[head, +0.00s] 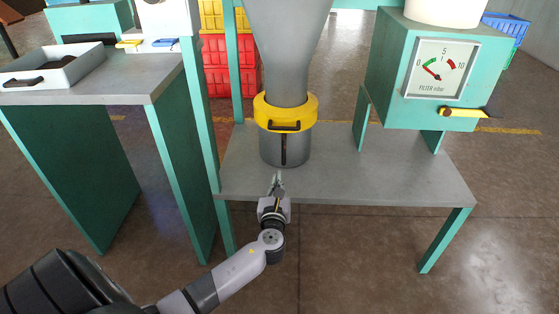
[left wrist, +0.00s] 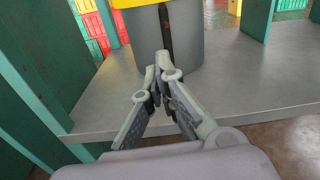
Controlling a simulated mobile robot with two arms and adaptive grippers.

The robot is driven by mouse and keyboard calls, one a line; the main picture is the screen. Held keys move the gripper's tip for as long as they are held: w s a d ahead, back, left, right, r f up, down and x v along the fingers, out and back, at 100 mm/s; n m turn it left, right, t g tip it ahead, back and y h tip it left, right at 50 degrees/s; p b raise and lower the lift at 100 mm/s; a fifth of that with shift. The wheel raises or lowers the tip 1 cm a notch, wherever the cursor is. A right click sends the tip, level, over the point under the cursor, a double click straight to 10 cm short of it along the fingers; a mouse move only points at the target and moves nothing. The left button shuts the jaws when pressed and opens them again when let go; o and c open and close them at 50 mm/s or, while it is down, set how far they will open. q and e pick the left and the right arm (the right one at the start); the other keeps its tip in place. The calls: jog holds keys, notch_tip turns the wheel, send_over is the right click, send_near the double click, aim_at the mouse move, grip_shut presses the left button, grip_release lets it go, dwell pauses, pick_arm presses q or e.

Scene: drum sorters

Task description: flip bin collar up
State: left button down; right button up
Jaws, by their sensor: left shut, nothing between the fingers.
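The bin collar (head: 286,112) is a yellow ring with a dark handle (head: 284,126) on its front. It sits around the joint between the grey hopper (head: 287,45) above and the grey bin (head: 271,150) below. The bin stands on the grey table and has a dark vertical strip on its front. My left gripper (head: 277,178) is shut and empty, just in front of and below the bin, near the table's front edge. In the left wrist view its fingertips (left wrist: 159,62) meet in front of the bin (left wrist: 187,45). Only the lower edge of the collar shows there. My right gripper is not in view.
The table (head: 350,182) is clear to the right of the bin. A green gauge box (head: 385,60) with a yellow-black lever (head: 462,112) stands at right. A green post (head: 200,130) and a side bench with a tray (head: 75,72) stand at left. Red crates (head: 216,66) are behind.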

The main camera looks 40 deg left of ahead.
pick_arm(q)
jog(key=shift+w+r+m+t+y, duration=0.15)
jog(key=shift+r+m+t+y, duration=0.2)
jog(key=shift+r, duration=0.6)
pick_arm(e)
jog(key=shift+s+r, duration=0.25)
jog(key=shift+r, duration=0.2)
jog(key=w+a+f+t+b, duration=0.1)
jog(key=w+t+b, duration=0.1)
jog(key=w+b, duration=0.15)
pick_arm(q)
jog(key=w+a+r+p, duration=0.1)
jog(key=w+a+r, duration=0.3)
jog(key=w, duration=0.5)
jog(key=shift+w+a+p, duration=0.15)
jog(key=shift+a+p, duration=0.25)
jog(key=shift+a, duration=0.45)
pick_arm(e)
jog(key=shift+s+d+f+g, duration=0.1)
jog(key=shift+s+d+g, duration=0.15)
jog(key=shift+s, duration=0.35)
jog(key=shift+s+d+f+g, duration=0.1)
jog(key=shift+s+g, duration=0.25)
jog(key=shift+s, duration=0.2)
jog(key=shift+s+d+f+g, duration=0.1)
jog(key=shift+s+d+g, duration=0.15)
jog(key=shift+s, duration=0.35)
pick_arm(q)
jog(key=shift+r, duration=0.1)
